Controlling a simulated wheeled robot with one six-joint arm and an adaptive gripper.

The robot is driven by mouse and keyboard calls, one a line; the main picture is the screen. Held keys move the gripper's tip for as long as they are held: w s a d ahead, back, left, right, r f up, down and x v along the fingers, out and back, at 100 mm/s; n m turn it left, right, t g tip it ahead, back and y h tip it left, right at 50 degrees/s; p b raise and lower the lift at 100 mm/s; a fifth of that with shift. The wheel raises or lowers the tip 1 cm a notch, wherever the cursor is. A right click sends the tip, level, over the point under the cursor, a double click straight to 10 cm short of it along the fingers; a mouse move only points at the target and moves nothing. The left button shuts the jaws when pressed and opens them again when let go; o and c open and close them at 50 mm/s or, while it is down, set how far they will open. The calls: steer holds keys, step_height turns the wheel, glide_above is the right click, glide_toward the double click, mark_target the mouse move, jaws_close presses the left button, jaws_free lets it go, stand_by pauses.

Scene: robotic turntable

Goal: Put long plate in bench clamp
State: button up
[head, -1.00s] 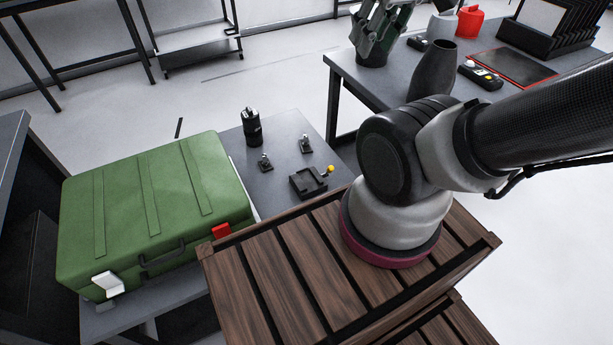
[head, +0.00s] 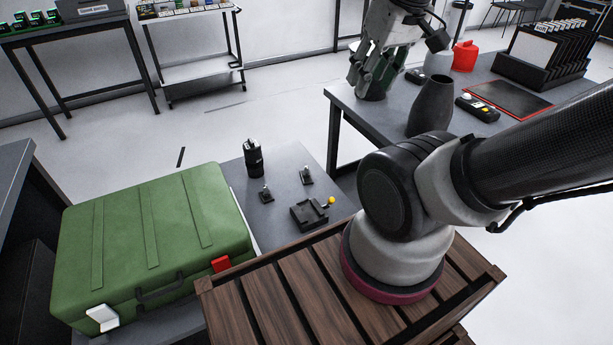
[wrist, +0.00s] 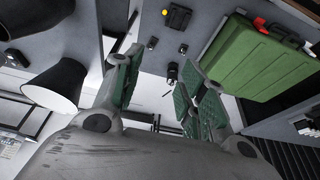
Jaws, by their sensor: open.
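The bench clamp looks to be the small dark fixture with a yellow knob (head: 309,216) on the low grey table; it also shows at the top of the wrist view (wrist: 177,16). Nothing is seen in it. My gripper (head: 374,88) is open, its green-padded fingers hanging near the left part of the back table, well apart from the clamp. In the wrist view the fingers (wrist: 160,92) are spread with nothing between them. I cannot pick out the long plate for sure in either view.
A green case (head: 150,235) fills the left of the low table. A black cylinder (head: 253,158) and two small fittings stand near the clamp. The back table holds a dark vase (head: 430,106), a red-edged tray (head: 508,97) and a black slotted rack (head: 540,72).

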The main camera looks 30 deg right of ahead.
steer(key=w+f+g, duration=0.4)
steer(key=w+f, duration=0.1)
steer(key=f, duration=0.3)
steer(key=m, duration=1.7)
glide_above(307, 169)
step_height(307, 169, down, 29)
steer(key=shift+f, duration=0.15)
steer(key=shift+w+d+m, duration=0.1)
steer(key=shift+w+m, duration=0.25)
steer(key=shift+m, duration=0.55)
step_height(307, 169, down, 8)
steer(key=shift+r, duration=0.1)
jaws_close()
